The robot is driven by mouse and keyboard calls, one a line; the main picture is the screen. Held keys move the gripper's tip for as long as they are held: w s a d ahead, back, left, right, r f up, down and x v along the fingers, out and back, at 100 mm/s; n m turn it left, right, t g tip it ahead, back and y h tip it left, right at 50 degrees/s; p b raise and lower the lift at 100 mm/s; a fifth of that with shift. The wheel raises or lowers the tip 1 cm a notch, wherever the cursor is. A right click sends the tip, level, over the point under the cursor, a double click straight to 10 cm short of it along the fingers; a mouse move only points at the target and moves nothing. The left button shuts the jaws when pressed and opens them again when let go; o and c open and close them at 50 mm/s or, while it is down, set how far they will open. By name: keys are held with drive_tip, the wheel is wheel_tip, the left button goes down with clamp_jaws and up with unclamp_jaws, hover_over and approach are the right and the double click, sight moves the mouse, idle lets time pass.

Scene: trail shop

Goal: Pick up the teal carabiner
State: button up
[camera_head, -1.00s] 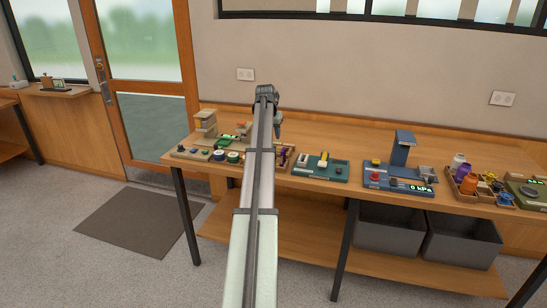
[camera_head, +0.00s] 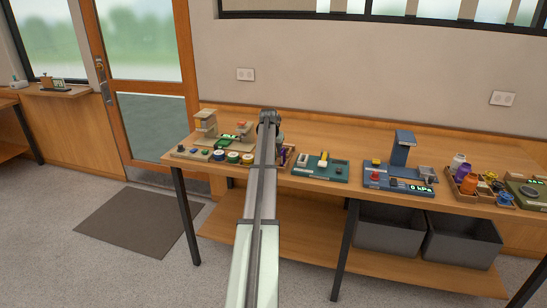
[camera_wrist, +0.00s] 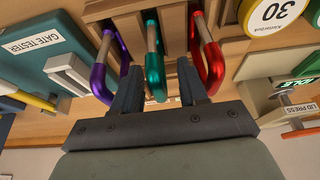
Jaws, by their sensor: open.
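The teal carabiner (camera_wrist: 153,55) stands in the middle of a wooden rack (camera_wrist: 175,38) in the wrist view, between a purple carabiner (camera_wrist: 101,68) and a red carabiner (camera_wrist: 212,66). My gripper (camera_wrist: 159,78) is open, with one finger on each side of the teal carabiner's near end. Whether the fingers touch it cannot be told. In the head view my gripper (camera_head: 271,143) is over the bench behind my arm. My arm hides the teal carabiner there.
The purple and red carabiners stand close outside my fingers. A teal gate tester (camera_wrist: 60,52) is at left in the wrist view. A round part marked 30 (camera_wrist: 270,12) and a lid press (camera_wrist: 285,110) are at right. The bench (camera_head: 330,135) behind is clear.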

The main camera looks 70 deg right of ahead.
drive_tip(key=shift+d+f, duration=0.1)
drive_tip(key=shift+f, duration=0.1)
clamp_jaws()
drive_tip(key=shift+r, duration=0.1)
idle(0.4)
wheel_tip(320, 180, up, 9)
drive_tip(key=shift+s+d+r, duration=0.1)
drive_tip(key=s+d+r, duration=0.1)
drive_tip(key=s+d, duration=0.2)
drive_tip(key=s, duration=0.9)
drive_tip(key=shift+s+d, duration=0.35)
drive_tip(key=shift+d, duration=0.05)
